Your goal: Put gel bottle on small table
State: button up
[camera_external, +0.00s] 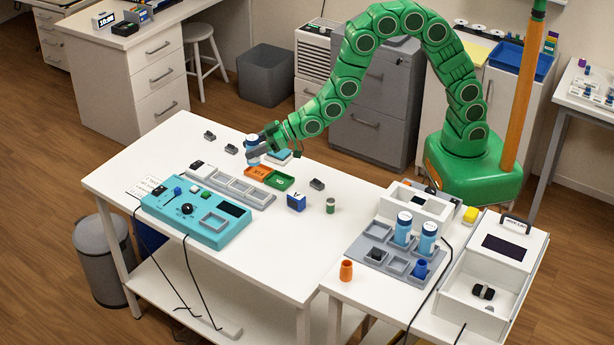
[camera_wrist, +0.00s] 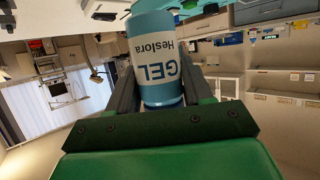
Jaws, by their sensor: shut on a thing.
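The gel bottle (camera_external: 252,150) is blue with a white cap and stands roughly upright over the far part of the long white table (camera_external: 130,175). My gripper (camera_external: 261,145) is shut on it from the right side. In the wrist view the bottle (camera_wrist: 155,60), with its label "GEL Heslora" upside down, sits between both fingers. I cannot tell whether its base touches the tabletop. A smaller white table (camera_external: 345,297) adjoins at the right. Two similar blue bottles (camera_external: 403,228) (camera_external: 427,238) stand there in a grey rack (camera_external: 366,247).
Near the bottle are an orange tray (camera_external: 258,172), a green tray (camera_external: 281,181) and small grey blocks (camera_external: 231,149). A turquoise device (camera_external: 196,215) and a blue box (camera_external: 296,202) stand nearer. The smaller table also holds an orange cup (camera_external: 346,270) and a white machine (camera_external: 496,262).

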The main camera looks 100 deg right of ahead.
jog(key=s+a+f+n+g+y, duration=0.1)
jog(key=s+a+n+y, duration=0.2)
jog(key=a, duration=0.4)
jog(key=s+a+f+n+g+y, duration=0.1)
jog(key=a+n+y, duration=0.25)
jog(key=a, duration=0.45)
jog(key=shift+y, duration=0.25)
jog(key=shift+s+f, duration=0.1)
jog(key=shift+f, duration=3.75)
jog(key=shift+f, duration=0.15)
jog(key=o, duration=1.1)
